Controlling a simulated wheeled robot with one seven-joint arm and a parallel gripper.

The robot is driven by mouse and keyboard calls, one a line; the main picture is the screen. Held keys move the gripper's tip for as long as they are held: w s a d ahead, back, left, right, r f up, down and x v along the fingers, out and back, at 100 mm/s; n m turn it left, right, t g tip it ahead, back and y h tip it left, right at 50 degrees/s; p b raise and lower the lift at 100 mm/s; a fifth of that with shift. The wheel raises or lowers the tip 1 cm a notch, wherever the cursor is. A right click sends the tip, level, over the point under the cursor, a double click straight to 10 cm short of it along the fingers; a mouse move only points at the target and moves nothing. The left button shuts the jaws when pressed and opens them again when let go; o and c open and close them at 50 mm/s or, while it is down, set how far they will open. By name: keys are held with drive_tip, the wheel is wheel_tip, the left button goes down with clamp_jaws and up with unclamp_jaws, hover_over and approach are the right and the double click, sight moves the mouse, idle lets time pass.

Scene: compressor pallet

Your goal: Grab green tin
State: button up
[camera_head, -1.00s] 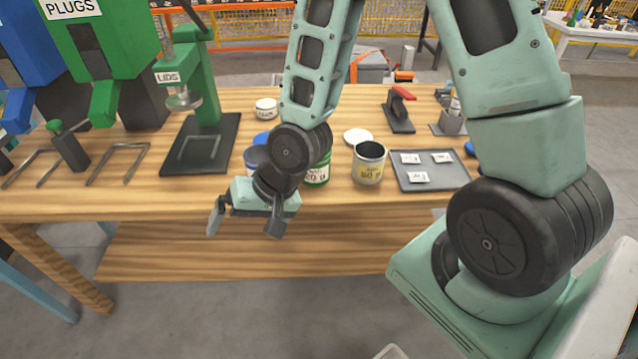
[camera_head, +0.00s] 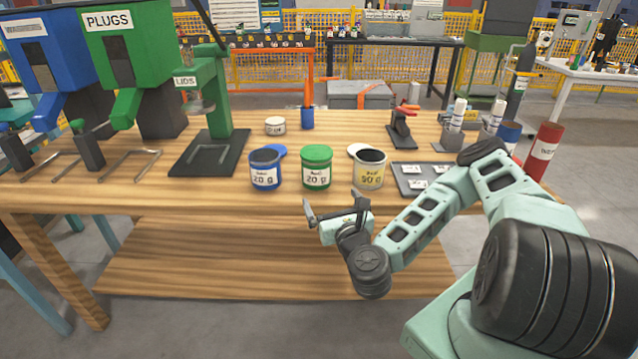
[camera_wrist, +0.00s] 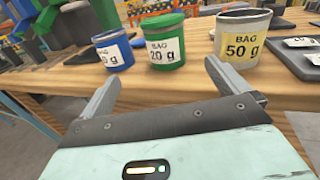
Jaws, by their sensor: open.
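The green tin (camera_head: 317,168) stands upright near the front edge of the wooden table, with a green lid on and a white "20 g" label. It also shows in the wrist view (camera_wrist: 165,42), beyond the fingers and a little left of their middle line. My gripper (camera_head: 332,206) is open and empty, in front of and below the tin, apart from it. In the wrist view, the gap between my two fingertips (camera_wrist: 160,72) is empty.
A blue tin (camera_head: 265,170) stands left of the green tin, and a cream tin (camera_head: 369,169) marked 50 g stands close on its right. A grey tray (camera_head: 403,170) with labels lies further right. The table's front edge (camera_head: 230,203) runs just before the tins.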

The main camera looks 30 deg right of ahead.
drive_tip(key=b, duration=0.8)
approach(322, 172)
drive_tip(key=w, duration=0.3)
drive_tip(key=w+d+b, duration=0.1)
drive_tip(key=b, duration=0.4)
drive_tip(key=shift+f+m+h, duration=0.3)
drive_tip(key=shift+m, duration=0.1)
drive_tip(key=shift+b, duration=0.55)
drive_tip(key=x, duration=0.2)
drive_tip(key=p+x, duration=0.1)
drive_tip(key=x, duration=0.1)
drive_tip(key=shift+w+r, duration=0.1)
drive_tip(key=shift+r, duration=0.15)
drive_tip(key=shift+x, duration=3)
drive_tip(key=shift+a, duration=0.15)
drive_tip(key=shift+c, duration=0.3)
drive_tip(key=c, duration=1)
